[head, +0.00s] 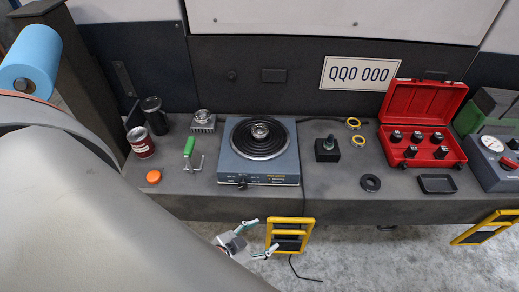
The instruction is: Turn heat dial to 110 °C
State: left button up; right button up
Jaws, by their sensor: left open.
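A grey-blue hot plate (225,155) with black coil rings stands in the middle of the bench, with a small metal part (260,130) on its centre. A small dark knob (242,183) sits on its front face, left of some orange lettering. The knob's setting and any scale are too small to read. My left gripper (261,238) is open and empty, below and in front of the bench edge, apart from the hot plate and its knob. My right gripper is not in view.
Left of the hot plate are a green-handled tool (189,147), an orange cap (153,177), a can (141,142) and a dark cup (155,116). Right are a black block (327,150), an open red case (422,118) and a gauge unit (492,160). A yellow frame (290,222) is near my left gripper.

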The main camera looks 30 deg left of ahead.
aim_at(242, 184)
jog(key=u, duration=1.25)
